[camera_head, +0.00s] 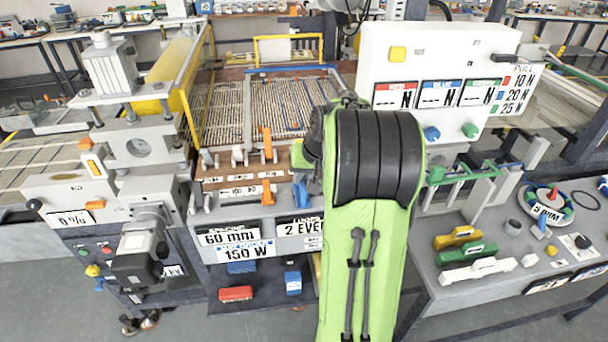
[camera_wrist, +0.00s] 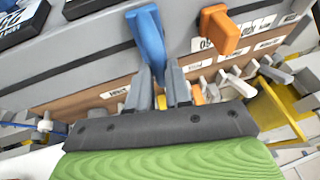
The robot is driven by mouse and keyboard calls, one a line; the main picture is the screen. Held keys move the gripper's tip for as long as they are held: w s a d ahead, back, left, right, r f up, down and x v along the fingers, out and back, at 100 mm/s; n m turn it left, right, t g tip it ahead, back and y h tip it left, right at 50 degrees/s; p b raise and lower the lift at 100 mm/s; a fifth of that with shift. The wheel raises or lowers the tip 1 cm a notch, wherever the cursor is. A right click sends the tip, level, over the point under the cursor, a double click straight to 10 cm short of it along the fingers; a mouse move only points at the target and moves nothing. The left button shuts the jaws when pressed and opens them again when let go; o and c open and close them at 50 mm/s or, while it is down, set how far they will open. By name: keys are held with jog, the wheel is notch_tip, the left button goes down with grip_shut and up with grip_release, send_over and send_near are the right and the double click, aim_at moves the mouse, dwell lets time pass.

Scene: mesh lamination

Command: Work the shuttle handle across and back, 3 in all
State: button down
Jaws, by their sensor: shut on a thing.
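A blue handle (camera_wrist: 148,35) stands out from the grey front rail in the wrist view, its narrow end between my fingers. It also shows in the head view (camera_head: 301,193), just left of my arm. My gripper (camera_wrist: 159,78) is shut on this blue handle. In the head view my green arm hides the gripper. An orange handle (camera_wrist: 220,25) is beside the blue one in the wrist view. In the head view orange handles (camera_head: 267,192) are to its left. I cannot tell from a label which handle is the shuttle's.
A mesh bed (camera_head: 235,105) with blue wires lies behind the handles. A white panel (camera_head: 440,75) stands at right. A press column (camera_head: 140,150) stands at left. Green, yellow and white pieces (camera_head: 466,255) lie on the right bench. Small levers (camera_wrist: 230,82) stand close beside my fingers.

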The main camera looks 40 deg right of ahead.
jog(key=s+d+p, duration=0.1)
jog(key=s+d, duration=0.1)
jog(key=d, duration=0.2)
jog(key=s+d+p, duration=0.1)
jog(key=s+d, duration=0.2)
jog(key=d, duration=0.1)
jog(key=s+d+p, duration=0.2)
jog(key=s+d, duration=0.1)
jog(key=d, duration=0.1)
jog(key=shift+s+d, duration=0.25)
jog(key=shift+d, duration=0.05)
jog(key=c, duration=1.1)
grip_release()
jog(key=shift+a, duration=0.1)
jog(key=shift+o, duration=0.2)
jog(key=shift+r, duration=0.1)
jog(key=p+v, duration=0.3)
jog(key=v, duration=1.2)
jog(key=shift+r, duration=0.3)
jog(key=shift+s, duration=0.1)
